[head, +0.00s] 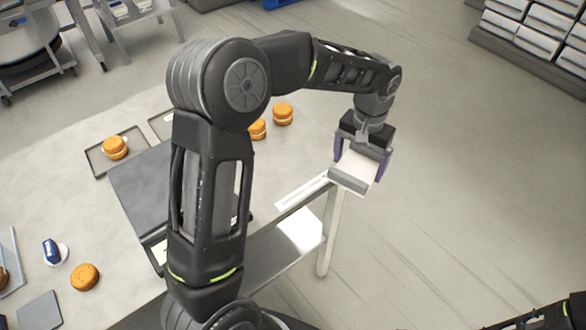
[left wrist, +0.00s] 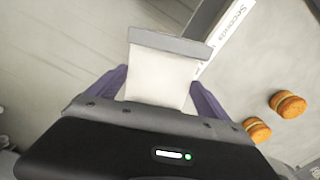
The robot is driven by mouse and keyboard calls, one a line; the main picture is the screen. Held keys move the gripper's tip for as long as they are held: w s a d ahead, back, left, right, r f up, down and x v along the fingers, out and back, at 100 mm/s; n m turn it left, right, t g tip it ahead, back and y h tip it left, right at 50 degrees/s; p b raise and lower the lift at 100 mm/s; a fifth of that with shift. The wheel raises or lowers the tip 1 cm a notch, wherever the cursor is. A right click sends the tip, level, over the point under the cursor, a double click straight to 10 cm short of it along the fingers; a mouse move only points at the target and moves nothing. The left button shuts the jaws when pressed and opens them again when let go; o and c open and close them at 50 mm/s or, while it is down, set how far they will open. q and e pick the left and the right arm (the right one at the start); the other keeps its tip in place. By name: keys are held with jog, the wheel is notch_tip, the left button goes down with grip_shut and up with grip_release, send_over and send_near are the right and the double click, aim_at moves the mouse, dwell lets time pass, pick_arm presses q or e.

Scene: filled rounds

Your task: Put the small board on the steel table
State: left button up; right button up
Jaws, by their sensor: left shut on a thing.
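My left gripper (head: 362,160) is shut on a small white piece with a grey edge, which I take to be the small board (head: 350,182). Its purple fingers sit on either side of the board. The board is just beyond the table's right end in the picture. In the left wrist view the board (left wrist: 160,78) lies between the fingers, its grey edge away from the gripper. The light grey table (head: 290,152), which I take to be the steel table, carries a white strip label (left wrist: 234,30) reading "Seconds". My left arm hides part of the table. My right gripper is not visible.
Several filled rounds (head: 283,114) lie on the table, one on a tray (head: 100,162). A dark slab (head: 140,188) stands left of my arm. A blue-and-white item (head: 52,252) and a grey square (head: 40,312) lie at lower left.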

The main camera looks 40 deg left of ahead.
pick_arm(q)
jog(key=shift+a+n, duration=0.35)
jog(key=shift+n, duration=0.05)
pick_arm(e)
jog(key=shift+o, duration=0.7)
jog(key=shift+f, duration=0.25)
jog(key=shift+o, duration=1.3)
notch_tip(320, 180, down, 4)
jog(key=b, duration=0.4)
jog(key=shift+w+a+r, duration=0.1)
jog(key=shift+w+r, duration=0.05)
pick_arm(q)
jog(key=s+a+r+n+b, duration=0.1)
jog(key=s+a+n+b, duration=0.1)
jog(key=a+n, duration=0.6)
jog(key=s+a+r+n+b, duration=0.2)
jog(key=a+n, duration=0.6)
jog(key=n, duration=0.6)
jog(key=shift+a+n, duration=0.2)
jog(key=shift+n, duration=0.2)
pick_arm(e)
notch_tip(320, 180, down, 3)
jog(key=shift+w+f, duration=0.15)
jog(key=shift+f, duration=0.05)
